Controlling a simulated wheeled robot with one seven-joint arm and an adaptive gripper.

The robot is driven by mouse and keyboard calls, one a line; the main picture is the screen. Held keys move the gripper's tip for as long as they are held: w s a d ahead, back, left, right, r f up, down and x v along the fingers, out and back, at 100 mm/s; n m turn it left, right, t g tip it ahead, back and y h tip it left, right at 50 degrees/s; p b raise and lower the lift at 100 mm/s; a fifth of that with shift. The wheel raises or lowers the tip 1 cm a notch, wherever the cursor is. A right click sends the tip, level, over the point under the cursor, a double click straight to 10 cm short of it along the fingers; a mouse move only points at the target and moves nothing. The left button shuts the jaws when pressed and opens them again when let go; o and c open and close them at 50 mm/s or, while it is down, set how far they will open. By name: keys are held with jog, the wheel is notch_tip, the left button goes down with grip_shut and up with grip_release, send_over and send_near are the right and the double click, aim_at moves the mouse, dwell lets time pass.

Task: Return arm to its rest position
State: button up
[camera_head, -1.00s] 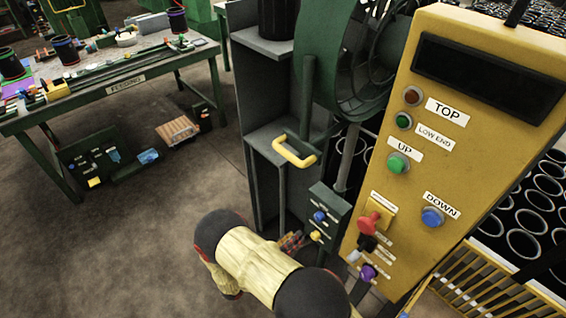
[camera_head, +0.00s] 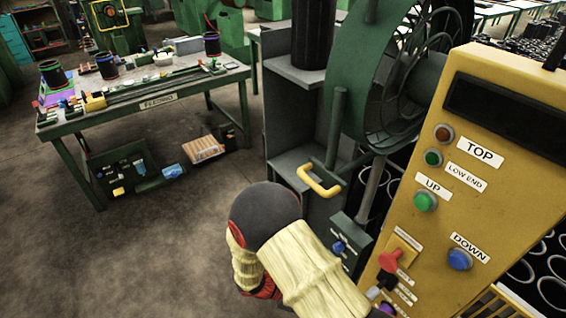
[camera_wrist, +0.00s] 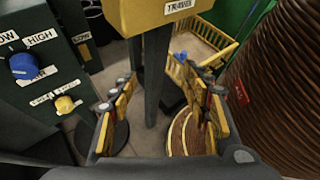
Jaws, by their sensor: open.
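My gripper (camera_wrist: 160,98) is open and empty in the wrist view. Its two yellow and dark fingers stand apart, with a dark post and floor beyond them. In the head view my arm, with cream sleeves and a dark joint, is bent at the lower middle, in front of the machine. The gripper itself cannot be made out there; the arm hides it. A dark control box with a blue knob (camera_wrist: 23,65) and a yellow knob (camera_wrist: 65,104) is close to the left of the gripper in the wrist view.
The yellow control panel (camera_head: 470,215) stands right of my arm, and a yellow handle (camera_head: 319,181) is just behind it. A ribbed brown cylinder (camera_wrist: 284,85) is close on the gripper's right. The work table (camera_head: 214,83) is at the back left, with open floor (camera_head: 160,245) before it.

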jog(key=s+a+r+m+y, duration=0.1)
jog(key=s+r+m+y, duration=0.1)
jog(key=r+m+y, duration=0.6)
jog(key=s+a+r+m+y, duration=0.1)
jog(key=s+r+m+y, duration=0.15)
jog(key=r+m, duration=0.7)
jog(key=s+d+r+t+y, duration=0.1)
jog(key=d+r+t, duration=0.2)
jog(key=r, duration=0.7)
jog(key=s+d+r+m+t, duration=0.1)
jog(key=s+d+r+t, duration=0.1)
jog(key=r, duration=0.8)
jog(key=shift+s+d+t+y, duration=0.35)
jog(key=shift+d+t, duration=0.45)
jog(key=shift+d, duration=0.2)
